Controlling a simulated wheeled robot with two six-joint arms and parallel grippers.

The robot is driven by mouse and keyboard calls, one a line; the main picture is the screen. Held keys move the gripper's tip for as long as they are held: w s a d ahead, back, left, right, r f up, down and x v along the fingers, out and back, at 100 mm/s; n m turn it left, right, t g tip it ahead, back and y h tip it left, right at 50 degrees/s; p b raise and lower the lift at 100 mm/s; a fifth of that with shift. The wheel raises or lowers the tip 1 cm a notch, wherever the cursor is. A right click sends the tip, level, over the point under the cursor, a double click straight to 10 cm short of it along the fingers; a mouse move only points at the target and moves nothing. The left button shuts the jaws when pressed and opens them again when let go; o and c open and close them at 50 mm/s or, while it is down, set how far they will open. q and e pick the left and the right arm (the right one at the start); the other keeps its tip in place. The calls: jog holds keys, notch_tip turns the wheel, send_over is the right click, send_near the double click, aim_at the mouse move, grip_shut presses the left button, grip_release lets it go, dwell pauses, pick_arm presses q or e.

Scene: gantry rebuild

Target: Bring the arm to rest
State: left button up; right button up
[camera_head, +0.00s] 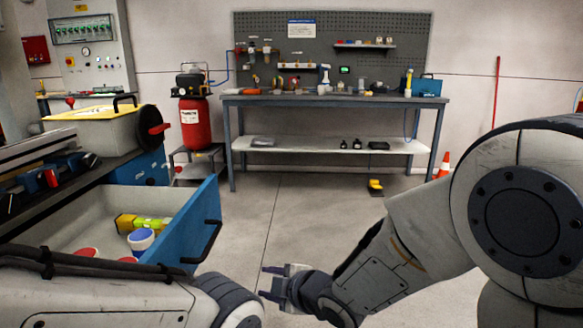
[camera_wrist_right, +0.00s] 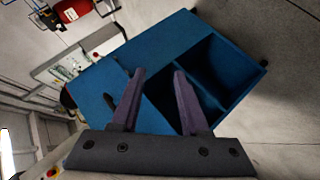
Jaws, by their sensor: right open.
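My right arm comes in from the right in the head view. Its gripper (camera_head: 272,282) is low in the middle, to the right of the open drawer and apart from it. In the right wrist view the two purple-grey fingers (camera_wrist_right: 160,78) stand apart with nothing between them. My left arm (camera_head: 110,298) crosses the bottom left corner of the head view, in front of part of the drawer. Its gripper is not in view.
The open drawer (camera_head: 196,222) has a blue front, a black handle and small containers inside. A blue cabinet (camera_wrist_right: 130,62) with dark open compartments lies beyond the fingers in the wrist view.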

jog(key=s+d+f+m+g+h, duration=0.1)
jog(key=s+d+m+g+h, duration=0.35)
jog(key=s, duration=0.75)
jog(key=s+d+f+m+g+h, duration=0.15)
jog(key=s+d+m+g, duration=0.3)
jog(key=s+m, duration=0.6)
notch_tip(320, 180, up, 32)
jog(key=s+n+p, duration=0.2)
jog(key=p, duration=2.9)
jog(key=shift+s+d+n+h, duration=0.3)
jog(key=shift+d, duration=0.1)
